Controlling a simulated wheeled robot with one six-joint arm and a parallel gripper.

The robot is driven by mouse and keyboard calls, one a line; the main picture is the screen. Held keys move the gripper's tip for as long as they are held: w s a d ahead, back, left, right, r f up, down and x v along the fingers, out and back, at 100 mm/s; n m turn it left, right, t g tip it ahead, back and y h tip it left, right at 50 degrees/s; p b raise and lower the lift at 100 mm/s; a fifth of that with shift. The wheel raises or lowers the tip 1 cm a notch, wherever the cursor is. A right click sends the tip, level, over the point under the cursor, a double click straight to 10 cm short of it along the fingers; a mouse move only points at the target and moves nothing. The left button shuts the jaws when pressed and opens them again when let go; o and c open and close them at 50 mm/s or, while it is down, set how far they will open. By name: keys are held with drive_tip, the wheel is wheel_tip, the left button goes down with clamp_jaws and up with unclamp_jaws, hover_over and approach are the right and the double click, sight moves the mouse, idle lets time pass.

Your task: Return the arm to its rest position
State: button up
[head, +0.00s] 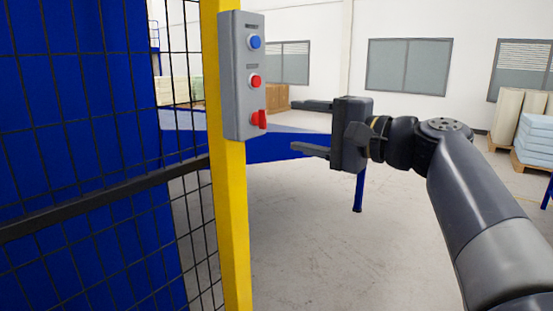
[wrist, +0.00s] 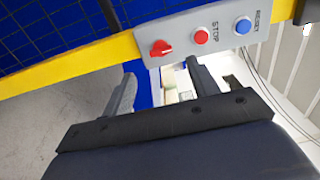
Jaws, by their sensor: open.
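My gripper (head: 312,127) is open and empty, held level with its two fingers pointing left toward the control box. It also shows in the wrist view (wrist: 160,82), with the fingers apart and nothing between them. The grey control box (head: 242,75) is fixed on a yellow post (head: 232,210). It carries a blue button (head: 255,42) marked RESET, a red button (head: 256,81) marked STOP and a red rotary switch (head: 260,120). In the wrist view the red switch (wrist: 161,48) lies beyond the fingertips. The fingers appear apart from the box.
A black mesh fence (head: 90,190) with blue panels behind it fills the left side. A blue structure (head: 280,146) stands behind my gripper. Pallets with pale blue stacks (head: 537,135) are at the far right. The grey floor (head: 330,260) below my arm is clear.

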sight(264, 121)
drive_tip(key=x, duration=0.7)
drive_tip(key=shift+w+a, duration=0.2)
drive_tip(key=shift+a, duration=0.05)
drive_tip(key=shift+s+d, duration=0.1)
